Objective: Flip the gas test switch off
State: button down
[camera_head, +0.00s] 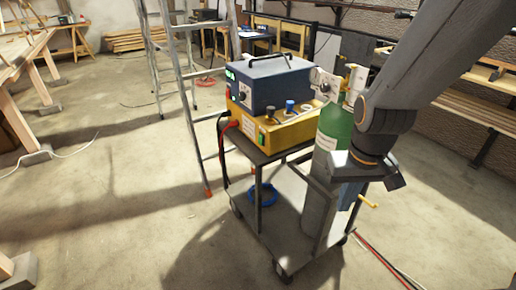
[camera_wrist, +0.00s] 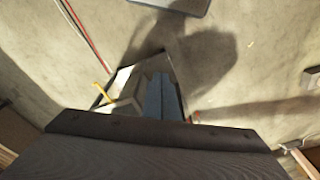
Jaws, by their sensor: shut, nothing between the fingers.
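A blue-grey machine (camera_head: 266,86) with a green display and a knob on its front sits on a yellow unit (camera_head: 285,128) atop the cart. The yellow unit has several knobs on top and a small green switch-like part (camera_head: 262,137) on its front. I cannot tell which control is the gas test switch. My gripper (camera_head: 346,204) points down at the cart's right side, beside the gas cylinder and apart from the machine controls. Its blue fingers lie together, empty, and show in the wrist view (camera_wrist: 161,82). The wrist view shows no switch.
A green and grey gas cylinder (camera_head: 336,125) with a valve stands on the wheeled cart (camera_head: 277,205). A ladder (camera_head: 190,90) stands behind it at left. A yellow handle (camera_head: 368,201) juts out near my gripper. Red and white cables (camera_head: 385,262) lie at right. The floor at left is mostly clear.

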aim_at(261, 140)
jog(key=w+a+f+n+t+y+b, duration=0.1)
jog(key=w+a+f+n+t+b, duration=0.35)
jog(key=w, duration=0.45)
jog(key=w+a+f+n+t+y+b, duration=0.1)
jog(key=w+a+f+n+t+b, duration=0.1)
jog(key=w+a+f+n+b, duration=0.45)
jog(key=w+a+f+n+t+y+b, duration=0.15)
jog(key=w+f+t+b, duration=0.35)
jog(key=w, duration=0.6)
jog(key=w+a+r+n+t+y+b, duration=0.1)
jog(key=w+a+n+t+y+b, duration=0.1)
jog(key=a+n+b, duration=0.5)
jog(key=shift+w+a+r+t, duration=0.15)
jog(key=shift+w+a+t, duration=0.65)
jog(key=shift+w, duration=0.25)
jog(key=shift+w+d+y, duration=0.1)
jog(key=shift+y, duration=0.15)
jog(key=x, duration=0.3)
jog(key=d+x, duration=0.1)
jog(key=x, duration=0.3)
jog(key=d+b+x, duration=0.1)
jog(key=x, duration=0.2)
jog(key=shift+w, duration=0.6)
jog(key=shift+w+d+f, duration=0.3)
jog(key=shift+w+d, duration=0.15)
jog(key=shift+d, duration=0.25)
